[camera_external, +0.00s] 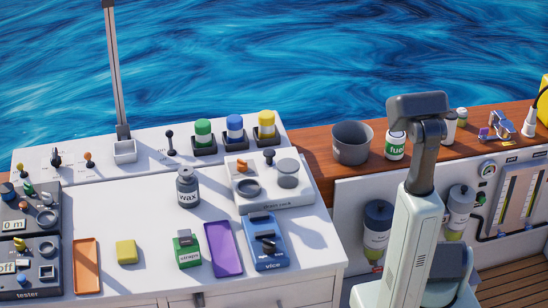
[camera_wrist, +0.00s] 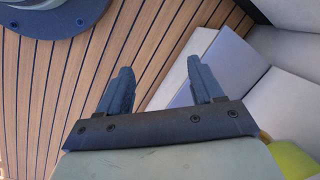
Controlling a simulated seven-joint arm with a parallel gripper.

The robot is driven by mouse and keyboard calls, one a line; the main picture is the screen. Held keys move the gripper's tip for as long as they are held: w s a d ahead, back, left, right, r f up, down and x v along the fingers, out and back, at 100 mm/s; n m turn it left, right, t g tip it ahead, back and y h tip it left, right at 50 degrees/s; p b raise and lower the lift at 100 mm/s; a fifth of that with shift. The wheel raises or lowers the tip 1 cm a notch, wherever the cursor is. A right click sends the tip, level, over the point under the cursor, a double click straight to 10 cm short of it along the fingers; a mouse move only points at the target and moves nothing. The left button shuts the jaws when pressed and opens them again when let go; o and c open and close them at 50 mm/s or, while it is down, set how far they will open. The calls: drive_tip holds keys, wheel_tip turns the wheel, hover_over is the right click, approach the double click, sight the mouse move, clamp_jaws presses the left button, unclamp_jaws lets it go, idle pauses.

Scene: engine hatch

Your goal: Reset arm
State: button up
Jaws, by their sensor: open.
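My arm stands at the right of the external view, in front of the wooden shelf. Its upper links show, but my gripper is not clearly visible there. In the wrist view my gripper (camera_wrist: 163,92) shows two dark fingers set well apart, with nothing between them. It hangs over plank flooring (camera_wrist: 100,70) and pale boxy surfaces (camera_wrist: 220,70), away from the bench items.
The white bench (camera_external: 150,235) holds a wax jar (camera_external: 188,188), yellow sponge (camera_external: 126,252), orange tray (camera_external: 86,266), purple tray (camera_external: 223,248), green box (camera_external: 187,250) and blue vice (camera_external: 265,243). A grey pot (camera_external: 352,143) and fuel can (camera_external: 396,146) stand on the wooden shelf (camera_external: 318,160).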

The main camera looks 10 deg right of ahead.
drive_tip(key=s+a+r+n+g+h, duration=0.1)
drive_tip(key=s+a+n+g, duration=0.1)
drive_tip(key=s, duration=0.5)
drive_tip(key=s+a+r+n+g+h, duration=0.1)
drive_tip(key=s+a+r+n+g, duration=0.1)
drive_tip(key=s+n, duration=0.5)
drive_tip(key=shift+a+r+g, duration=0.2)
drive_tip(key=shift+a+g, duration=0.3)
drive_tip(key=shift+g, duration=0.7)
